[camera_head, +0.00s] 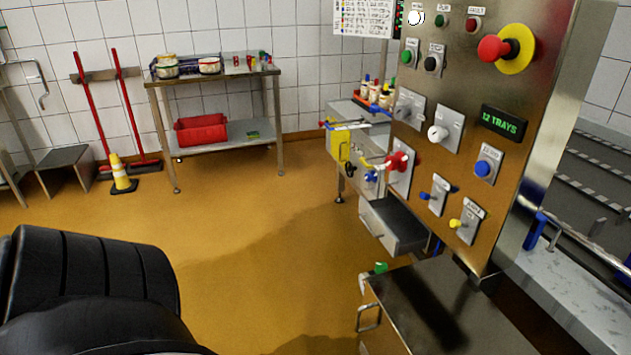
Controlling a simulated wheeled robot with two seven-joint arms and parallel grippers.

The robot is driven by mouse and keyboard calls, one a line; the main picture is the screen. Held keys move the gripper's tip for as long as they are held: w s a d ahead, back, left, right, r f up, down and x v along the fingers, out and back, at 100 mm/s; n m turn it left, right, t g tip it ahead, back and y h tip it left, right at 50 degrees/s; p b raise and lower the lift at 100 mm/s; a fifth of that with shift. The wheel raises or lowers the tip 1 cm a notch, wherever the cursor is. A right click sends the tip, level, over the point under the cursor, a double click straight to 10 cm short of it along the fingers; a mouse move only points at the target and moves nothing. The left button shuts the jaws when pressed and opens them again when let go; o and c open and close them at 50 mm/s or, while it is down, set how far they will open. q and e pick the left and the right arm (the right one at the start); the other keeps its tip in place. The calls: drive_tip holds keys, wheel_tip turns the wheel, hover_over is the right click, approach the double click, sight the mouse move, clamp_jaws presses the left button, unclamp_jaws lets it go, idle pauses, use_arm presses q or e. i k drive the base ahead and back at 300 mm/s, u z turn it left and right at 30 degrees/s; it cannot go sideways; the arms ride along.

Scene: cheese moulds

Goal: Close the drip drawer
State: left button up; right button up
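A grey metal drawer (378,230), which looks like the drip drawer, stands pulled out below the control panel (452,120). Its front faces left and down in the picture and bears a small handle. Its dark inside shows from above. A black padded part of my own body fills the lower left, well apart from the drawer. Neither of my grippers shows in this view.
A steel cabinet (440,305) with a handle and a green item (380,267) stands in front of the drawer. A steel side table (350,112) with bottles is behind it. The orange floor (250,240) left of the drawer is clear. A cone (121,175) stands far left.

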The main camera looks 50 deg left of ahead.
sight(400, 231)
drive_tip(key=u, duration=2.65)
drive_tip(key=i, duration=2.8)
drive_tip(key=z, duration=3.65)
drive_tip(key=i, duration=0.5)
drive_tip(key=z, duration=0.1)
